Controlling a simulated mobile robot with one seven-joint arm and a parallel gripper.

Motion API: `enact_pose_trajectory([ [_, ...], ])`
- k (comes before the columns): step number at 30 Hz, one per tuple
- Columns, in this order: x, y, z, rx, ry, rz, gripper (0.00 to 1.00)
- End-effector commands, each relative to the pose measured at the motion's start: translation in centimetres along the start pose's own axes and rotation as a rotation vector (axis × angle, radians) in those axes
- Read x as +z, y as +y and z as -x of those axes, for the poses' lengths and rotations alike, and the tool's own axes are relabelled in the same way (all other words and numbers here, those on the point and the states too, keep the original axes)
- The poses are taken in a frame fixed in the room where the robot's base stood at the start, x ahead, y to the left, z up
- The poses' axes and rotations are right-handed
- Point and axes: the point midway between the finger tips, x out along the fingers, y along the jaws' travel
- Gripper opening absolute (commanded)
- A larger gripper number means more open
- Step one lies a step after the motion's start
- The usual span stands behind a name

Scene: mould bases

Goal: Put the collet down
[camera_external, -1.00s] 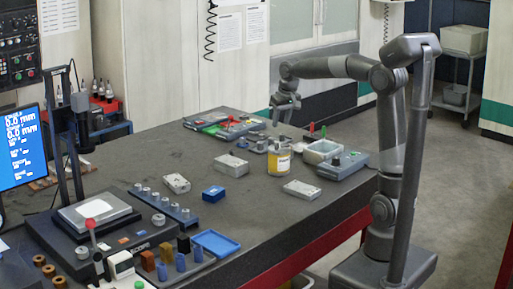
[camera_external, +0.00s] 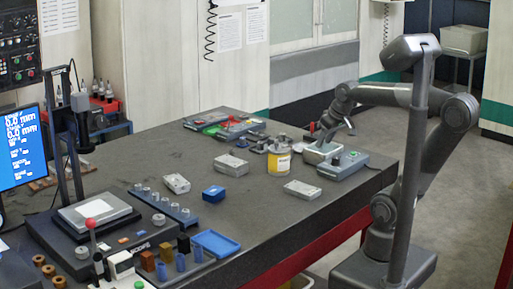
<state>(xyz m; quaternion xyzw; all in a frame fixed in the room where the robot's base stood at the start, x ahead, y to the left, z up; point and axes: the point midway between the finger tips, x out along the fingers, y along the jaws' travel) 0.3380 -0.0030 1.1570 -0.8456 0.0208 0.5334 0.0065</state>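My gripper (camera_external: 323,140) is at the far right part of the dark bench, low over or just behind a small grey open box (camera_external: 322,154). Its fingers are too small and too dark to show whether they are open or shut. I cannot make out a collet in it. Several small grey cylindrical pieces, which may be collets, stand in a blue rack (camera_external: 163,207) at the left of the bench. Small metal parts (camera_external: 256,144) also lie near the back, too small to identify.
A yellow-labelled can (camera_external: 278,159) stands left of the grey box, and a grey device with a green button (camera_external: 343,166) is at its right. Grey metal blocks (camera_external: 302,189), a blue block (camera_external: 214,193) and a blue tray (camera_external: 215,243) stand on the bench.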

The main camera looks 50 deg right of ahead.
Motion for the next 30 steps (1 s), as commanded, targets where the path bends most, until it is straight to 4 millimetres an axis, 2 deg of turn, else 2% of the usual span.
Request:
enact_pose_trajectory([
  [1,1.6,-0.1,-0.1,-0.007,0.014,0.009,0.39],
  [3,3.4,-0.1,-0.4,-0.015,0.027,0.019,0.39],
  [6,5.0,-0.1,-0.8,-0.024,0.04,0.027,0.39],
  [9,5.8,-0.1,-1.1,-0.028,0.047,0.032,0.39],
  [30,5.9,-0.1,-1.1,-0.029,0.046,0.033,0.39],
])
